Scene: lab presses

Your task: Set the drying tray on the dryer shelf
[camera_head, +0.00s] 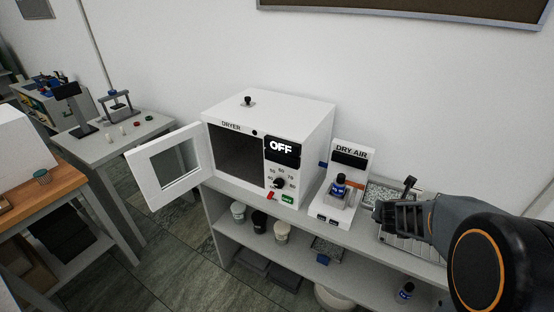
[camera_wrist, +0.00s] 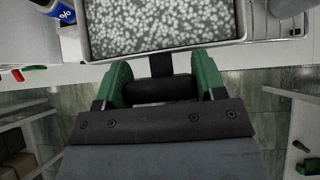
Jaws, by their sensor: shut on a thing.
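The drying tray (camera_wrist: 165,25) is a shallow metal-rimmed tray filled with pale granules, at the top of the wrist view. Its granules also show in the head view (camera_head: 388,192), beyond my gripper (camera_head: 392,212). In the wrist view the green fingers of my gripper (camera_wrist: 161,82) are shut on the tray's black handle (camera_wrist: 160,90). I cannot tell whether the tray touches the bench. The white dryer (camera_head: 268,118) stands left of my gripper, reading OFF. Its windowed door (camera_head: 150,184) is swung open to the left. The chamber (camera_head: 236,160) is dark and its shelf cannot be made out.
The DRY AIR unit (camera_head: 350,172), holding a small blue-labelled bottle (camera_head: 340,184), stands between the dryer and my gripper. A wire rack (camera_head: 410,242) lies on the bench under my arm. Several jars stand on the lower shelf. The open door sticks out past the bench front.

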